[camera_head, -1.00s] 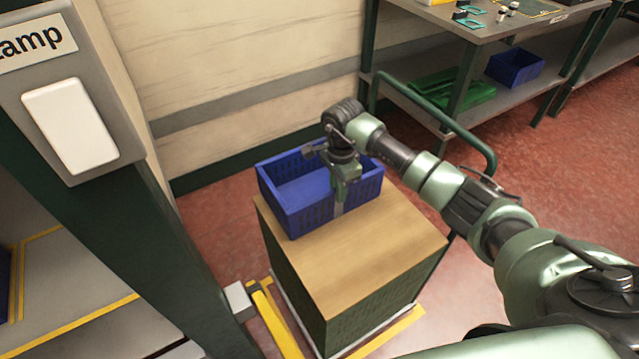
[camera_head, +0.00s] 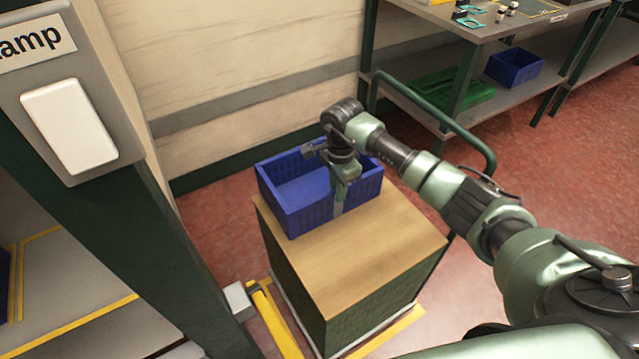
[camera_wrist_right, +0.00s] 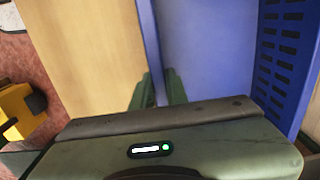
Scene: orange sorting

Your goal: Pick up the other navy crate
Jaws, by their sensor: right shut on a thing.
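A navy crate (camera_head: 283,204) sits upright and looks empty on the wooden top of a stand (camera_head: 365,250). My right gripper (camera_head: 340,205) reaches down over its near right wall and is shut on that wall. In the right wrist view, the fingers (camera_wrist_right: 158,92) pinch the wall of the crate (camera_wrist_right: 212,50) from both sides. The gripper hides part of the crate's inside. Another navy crate (camera_head: 515,67) stands on a lower shelf at the back right. My left gripper is not in view.
A green crate (camera_head: 465,93) lies on the same lower shelf (camera_head: 520,90). A dark green bent rail (camera_head: 440,118) rises behind my right arm. A grey post with a white panel (camera_head: 70,125) stands at the left. Yellow bars (camera_head: 275,320) lie by the stand's foot.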

